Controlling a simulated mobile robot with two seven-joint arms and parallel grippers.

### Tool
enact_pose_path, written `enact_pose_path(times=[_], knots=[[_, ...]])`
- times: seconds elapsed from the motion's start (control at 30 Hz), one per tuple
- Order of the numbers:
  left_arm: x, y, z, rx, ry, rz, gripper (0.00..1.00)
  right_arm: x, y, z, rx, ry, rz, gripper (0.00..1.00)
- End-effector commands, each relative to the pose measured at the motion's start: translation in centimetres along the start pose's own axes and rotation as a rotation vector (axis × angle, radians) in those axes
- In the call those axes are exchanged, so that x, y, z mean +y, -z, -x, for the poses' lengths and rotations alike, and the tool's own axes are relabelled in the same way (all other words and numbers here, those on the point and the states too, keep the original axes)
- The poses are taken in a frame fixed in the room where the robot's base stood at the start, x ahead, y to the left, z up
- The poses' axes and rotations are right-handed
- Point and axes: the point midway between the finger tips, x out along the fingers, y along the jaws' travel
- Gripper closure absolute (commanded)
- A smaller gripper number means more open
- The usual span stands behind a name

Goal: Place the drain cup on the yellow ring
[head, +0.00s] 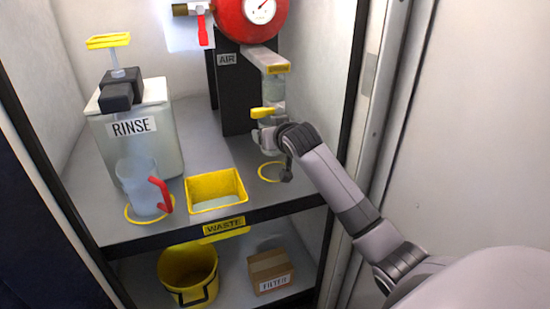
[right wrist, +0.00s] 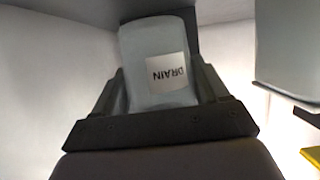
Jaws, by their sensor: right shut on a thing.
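The drain cup (right wrist: 152,50) is a pale translucent cup with a white DRAIN label, upside down in the right wrist view. It sits between the fingers of my right gripper (right wrist: 160,100), which is shut on it. In the head view the gripper (head: 272,138) holds the cup beneath the spout with the yellow lever, and the hand partly hides it. The yellow ring (head: 262,177) lies on the shelf just below the cup. The cup appears above the ring, but the exact gap is hard to judge. My left gripper is not in view.
A clear sight bowl and yellow lever (head: 263,112) hang close above the hand. A yellow waste tray (head: 215,187) stands left of the ring. A jug with a red handle (head: 140,185) and the RINSE tank (head: 135,135) are further left. The cabinet's right post (head: 345,130) is near my arm.

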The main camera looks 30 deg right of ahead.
Motion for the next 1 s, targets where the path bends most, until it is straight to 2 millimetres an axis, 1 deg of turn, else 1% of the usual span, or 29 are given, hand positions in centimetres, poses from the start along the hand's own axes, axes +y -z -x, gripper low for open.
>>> enact_pose_path(times=[0.03,0.07,0.1,0.27,0.37,0.43,0.53,0.63,0.87,1.0], knots=[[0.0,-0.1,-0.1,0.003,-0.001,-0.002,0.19,0.9,0.0,0.0,0.003,-0.002,0.002,0.57],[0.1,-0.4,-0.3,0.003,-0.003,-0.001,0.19,0.5,-0.9,-0.3,-0.001,0.002,0.001,0.57],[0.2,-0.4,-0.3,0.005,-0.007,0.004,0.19,0.4,-1.4,-0.6,0.000,0.003,0.000,0.57],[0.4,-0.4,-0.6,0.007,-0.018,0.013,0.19,0.5,-2.3,-0.9,0.000,0.001,0.001,0.57],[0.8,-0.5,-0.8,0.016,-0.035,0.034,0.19,0.5,-3.8,-1.6,-0.001,0.000,0.001,0.57],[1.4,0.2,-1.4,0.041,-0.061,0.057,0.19,0.5,-5.1,-2.1,-0.001,0.000,0.000,0.57],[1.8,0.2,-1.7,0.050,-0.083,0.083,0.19,0.5,-6.4,-2.6,0.000,0.000,0.000,0.57],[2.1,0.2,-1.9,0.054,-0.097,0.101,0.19,0.8,-6.5,-2.7,0.002,0.001,0.001,0.57],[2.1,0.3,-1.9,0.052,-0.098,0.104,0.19,0.8,-6.4,-2.6,0.002,0.001,0.000,0.58],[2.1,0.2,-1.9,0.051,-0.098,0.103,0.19,0.8,-6.7,-2.8,0.001,0.001,0.000,0.58]])
